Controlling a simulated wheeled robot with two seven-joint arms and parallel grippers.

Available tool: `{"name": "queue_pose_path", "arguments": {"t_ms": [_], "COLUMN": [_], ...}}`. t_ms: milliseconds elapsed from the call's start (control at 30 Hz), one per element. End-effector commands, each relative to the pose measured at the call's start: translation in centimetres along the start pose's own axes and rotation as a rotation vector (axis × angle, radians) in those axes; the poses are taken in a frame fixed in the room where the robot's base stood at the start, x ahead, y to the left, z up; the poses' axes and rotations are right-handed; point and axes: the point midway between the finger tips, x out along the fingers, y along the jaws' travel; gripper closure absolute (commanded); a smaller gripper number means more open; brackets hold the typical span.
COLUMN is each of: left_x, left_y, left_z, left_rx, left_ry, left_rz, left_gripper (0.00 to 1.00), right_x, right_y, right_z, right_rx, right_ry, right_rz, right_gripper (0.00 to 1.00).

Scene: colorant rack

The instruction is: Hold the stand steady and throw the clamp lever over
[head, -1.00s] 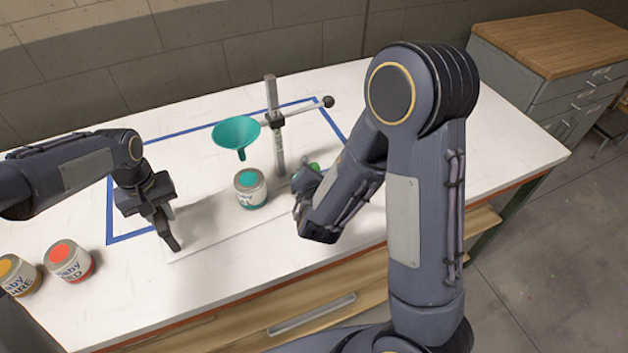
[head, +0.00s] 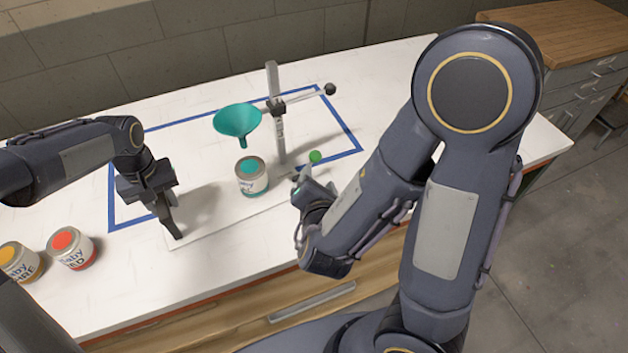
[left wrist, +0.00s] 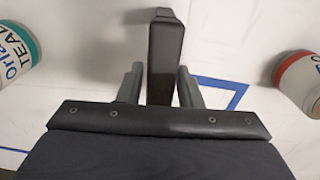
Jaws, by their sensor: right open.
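The stand's grey post (head: 277,120) rises upright behind a thin pale base plate (head: 215,228). A green knob (head: 315,156), apparently the clamp lever's end, shows right of the post's foot. My right gripper (head: 308,187) is open, just in front of the knob and apart from it; my arm partly hides it. My left gripper (head: 168,205) points down at the plate's left end. In the left wrist view its fingers (left wrist: 160,85) lie close on both sides of a dark bar (left wrist: 162,60), apparently a grip on the stand.
A teal funnel (head: 237,120) hangs from the post above a teal-labelled can (head: 251,177). A black-knobbed rod (head: 330,89) sticks out to the right. A red can (head: 72,248) and an orange can (head: 18,262) stand front left. Blue tape (head: 350,153) outlines the area.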

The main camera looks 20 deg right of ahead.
Motion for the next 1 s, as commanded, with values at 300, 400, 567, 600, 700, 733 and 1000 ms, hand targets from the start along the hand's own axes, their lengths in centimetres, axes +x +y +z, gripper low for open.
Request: {"name": "queue_pose_path", "arguments": {"t_ms": [300, 400, 567, 600, 700, 733, 1000], "left_x": [0.0, -0.1, -1.9, -2.6, -4.8, -5.5, -10.4], "left_y": [0.0, 0.0, 0.0, 0.0, 0.1, 0.1, 0.0], "left_z": [0.0, 0.0, -0.1, -0.1, -0.1, -0.1, -0.1], "left_rx": [0.0, 0.0, 0.0, 0.0, 0.001, 0.001, 0.0], "left_ry": [0.0, 0.001, 0.004, 0.004, 0.006, 0.006, 0.003], "left_rz": [0.0, 0.0, 0.001, 0.001, 0.002, 0.002, 0.001], "left_gripper": [0.51, 0.51, 0.51, 0.51, 0.51, 0.51, 0.51], "right_x": [0.0, 0.0, 0.0, 0.0, 0.0, 0.0, 0.0], "right_y": [0.0, 0.0, 0.0, 0.0, 0.0, 0.0, 0.0], "right_z": [0.0, 0.0, 0.0, 0.0, 0.0, 0.0, 0.0], "right_rx": [0.0, 0.0, 0.0, 0.0, 0.0, 0.0, 0.001], "right_ry": [0.0, 0.0, 0.0, 0.0, 0.0, 0.0, 0.0], "right_rz": [0.0, 0.0, 0.0, 0.0, 0.0, 0.0, 0.0], "right_gripper": [0.52, 0.52, 0.52, 0.52, 0.52, 0.52, 0.52]}}
